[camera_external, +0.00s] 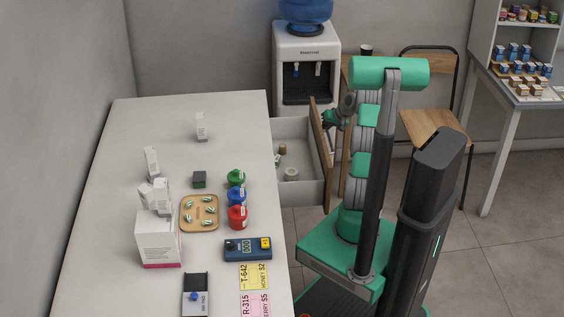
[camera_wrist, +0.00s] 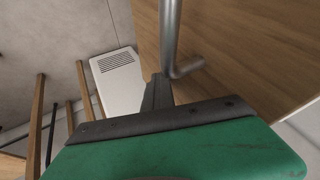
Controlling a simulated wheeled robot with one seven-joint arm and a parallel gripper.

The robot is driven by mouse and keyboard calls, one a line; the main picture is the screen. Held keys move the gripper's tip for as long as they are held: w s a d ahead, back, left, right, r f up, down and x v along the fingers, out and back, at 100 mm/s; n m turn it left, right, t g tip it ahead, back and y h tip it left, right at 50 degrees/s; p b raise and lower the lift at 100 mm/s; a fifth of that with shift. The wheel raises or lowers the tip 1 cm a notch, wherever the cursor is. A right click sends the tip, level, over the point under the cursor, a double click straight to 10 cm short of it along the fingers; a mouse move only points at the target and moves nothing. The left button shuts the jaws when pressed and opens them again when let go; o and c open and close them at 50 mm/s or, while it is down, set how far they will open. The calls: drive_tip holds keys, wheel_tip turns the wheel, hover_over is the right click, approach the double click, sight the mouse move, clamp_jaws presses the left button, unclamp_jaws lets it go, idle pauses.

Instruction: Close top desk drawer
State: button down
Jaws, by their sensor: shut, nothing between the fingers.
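The top desk drawer (camera_external: 300,185) is pulled out from the right side of the desk, and its inside shows. Small items, a brown one (camera_external: 282,149) and a white round one (camera_external: 291,174), lie in it. Its wooden front (camera_external: 321,150) faces right, towards my arm. In the wrist view the wooden front (camera_wrist: 240,50) fills the upper right, with a metal bar handle (camera_wrist: 170,40) running down it. My gripper (camera_external: 330,116) is at the outer side of the front, near its far end. In the wrist view its dark fingers (camera_wrist: 157,92) are together beside the handle's lower end. I cannot tell whether they touch it.
The white desk (camera_external: 130,130) holds boxes, a tray, coloured jars and a blue device. A water dispenser (camera_external: 307,62) stands behind the drawer. A wooden chair (camera_external: 432,130) stands right of my arm, with a shelf table (camera_external: 500,100) beyond.

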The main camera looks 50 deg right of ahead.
drive_tip(key=w+a+b, duration=0.1)
drive_tip(key=w+a, duration=1.4)
drive_tip(key=shift+w+a, duration=0.2)
drive_tip(key=shift+a, duration=0.05)
drive_tip(key=shift+w+a+r, duration=0.1)
